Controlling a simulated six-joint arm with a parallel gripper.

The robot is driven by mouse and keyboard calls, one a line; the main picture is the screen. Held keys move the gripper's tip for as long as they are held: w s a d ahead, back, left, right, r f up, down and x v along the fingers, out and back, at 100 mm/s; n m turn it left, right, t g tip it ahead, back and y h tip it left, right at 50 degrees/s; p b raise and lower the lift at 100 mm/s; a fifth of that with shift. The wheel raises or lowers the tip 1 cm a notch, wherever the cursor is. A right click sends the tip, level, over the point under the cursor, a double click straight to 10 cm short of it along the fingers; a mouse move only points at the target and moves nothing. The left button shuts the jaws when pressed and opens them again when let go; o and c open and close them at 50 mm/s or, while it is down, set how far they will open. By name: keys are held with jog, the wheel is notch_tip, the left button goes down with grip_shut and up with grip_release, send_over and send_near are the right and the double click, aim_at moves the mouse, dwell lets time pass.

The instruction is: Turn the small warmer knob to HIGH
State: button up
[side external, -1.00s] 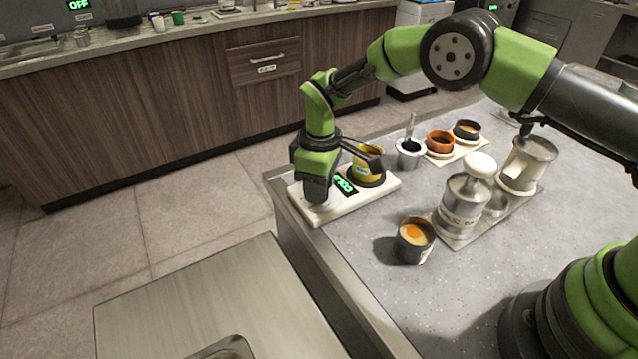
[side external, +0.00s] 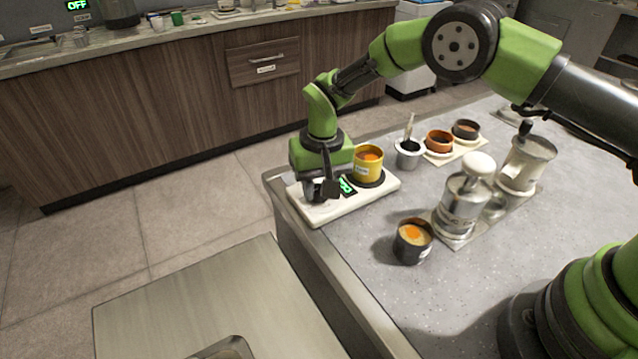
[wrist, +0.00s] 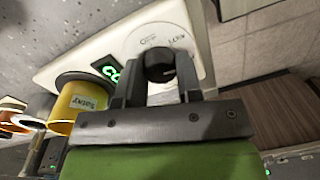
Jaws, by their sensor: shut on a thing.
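The small warmer is a white slab at the counter's corner, in the side view (side external: 338,207) and the wrist view (wrist: 78,52). Its dark round knob (wrist: 158,60) sits on a white dial with small printed marks; one looks like LOW. My gripper (wrist: 157,72) points down over the dial and is shut on the knob, a finger on each side. In the side view my gripper (side external: 320,188) hides the knob. The green display (side external: 346,187) is lit beside it, partly covered by a finger, so its reading is unclear. The knob's exact setting cannot be read.
A yellow pot (side external: 368,163) stands on the warmer's dark plate, close to my gripper. A dark cup (side external: 413,243) with orange-yellow contents and metal pump dispensers (side external: 462,205) stand to the right. The counter's edge lies just left of the warmer.

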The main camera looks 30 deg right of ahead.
jog(key=m, duration=0.5)
jog(key=shift+m, duration=0.3)
dwell(0.4)
jog(key=o, duration=0.9)
jog(key=shift+o, duration=0.2)
notch_tip(320, 180, up, 10)
jog(key=shift+s+d, duration=0.15)
jog(key=shift+d, duration=0.05)
